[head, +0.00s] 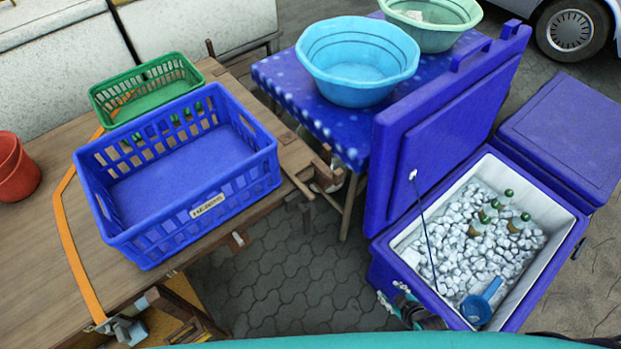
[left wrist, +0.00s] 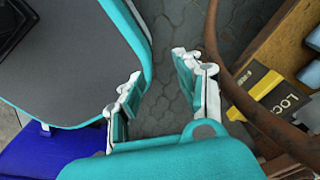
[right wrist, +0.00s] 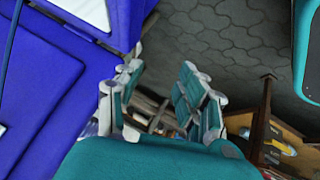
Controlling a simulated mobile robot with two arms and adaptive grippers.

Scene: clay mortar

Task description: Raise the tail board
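The wooden bed (head: 35,235) fills the left of the head view, with wooden fittings (head: 325,178) along its right edge. I cannot pick out the tail board with certainty; wooden pieces (head: 180,300) show below the edge. My right gripper (head: 405,308) is low beside the blue cool box in the head view. In the right wrist view my right gripper (right wrist: 160,95) is open, with nothing held between its fingers. My left gripper (left wrist: 158,85) is open and empty in the left wrist view, over paving. I do not make it out in the head view.
A blue crate (head: 118,240), a green basket (head: 145,88) and an orange strap (head: 75,245) lie on the bed. The open cool box (head: 545,285) holds ice and bottles. A blue table (head: 290,88) bears basins. Paving (head: 290,275) is clear between bed and cool box.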

